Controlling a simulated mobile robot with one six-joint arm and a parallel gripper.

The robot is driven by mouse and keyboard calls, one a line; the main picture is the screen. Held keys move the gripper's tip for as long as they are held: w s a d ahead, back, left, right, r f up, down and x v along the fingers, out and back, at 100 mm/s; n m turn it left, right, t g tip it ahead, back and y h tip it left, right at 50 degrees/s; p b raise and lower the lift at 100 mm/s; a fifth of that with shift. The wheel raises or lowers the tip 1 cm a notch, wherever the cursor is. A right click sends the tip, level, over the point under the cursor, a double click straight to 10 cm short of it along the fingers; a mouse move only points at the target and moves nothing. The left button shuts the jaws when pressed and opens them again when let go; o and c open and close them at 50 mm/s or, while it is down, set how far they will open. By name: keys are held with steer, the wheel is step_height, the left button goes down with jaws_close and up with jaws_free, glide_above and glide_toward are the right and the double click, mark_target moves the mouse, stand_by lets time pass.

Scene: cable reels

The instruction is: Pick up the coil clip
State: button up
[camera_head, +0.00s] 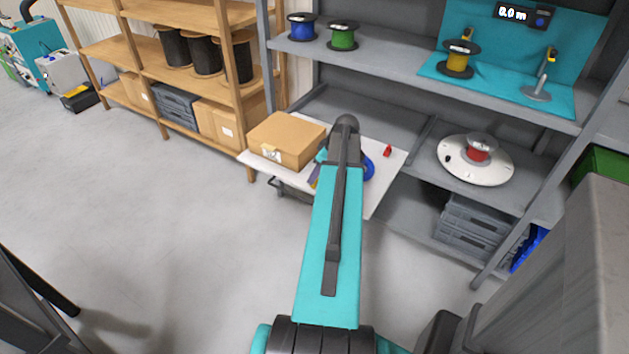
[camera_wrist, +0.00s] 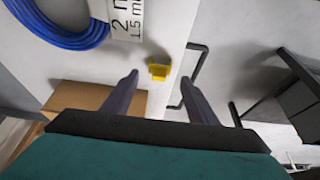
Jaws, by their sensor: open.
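A small yellow block-like piece, likely the coil clip (camera_wrist: 159,71), lies on the white cart top near its edge in the wrist view. My gripper (camera_wrist: 160,81) is open, with one dark finger on each side of the piece in the picture. The fingers look empty; whether they are level with the piece or above it I cannot tell. A blue cable coil (camera_wrist: 62,38) with a white printed label (camera_wrist: 123,18) lies beside it, and the coil also shows partly in the head view (camera_head: 369,169).
A cardboard box (camera_head: 287,139) and a small red piece (camera_head: 388,150) sit on the white cart top (camera_head: 384,190). A black cart handle (camera_wrist: 203,62) is near the gripper. A grey shelf (camera_head: 397,72) with cable reels stands behind. The floor at left is clear.

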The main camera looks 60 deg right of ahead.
steer(key=shift+x, duration=1.85)
steer(key=c, duration=1.1)
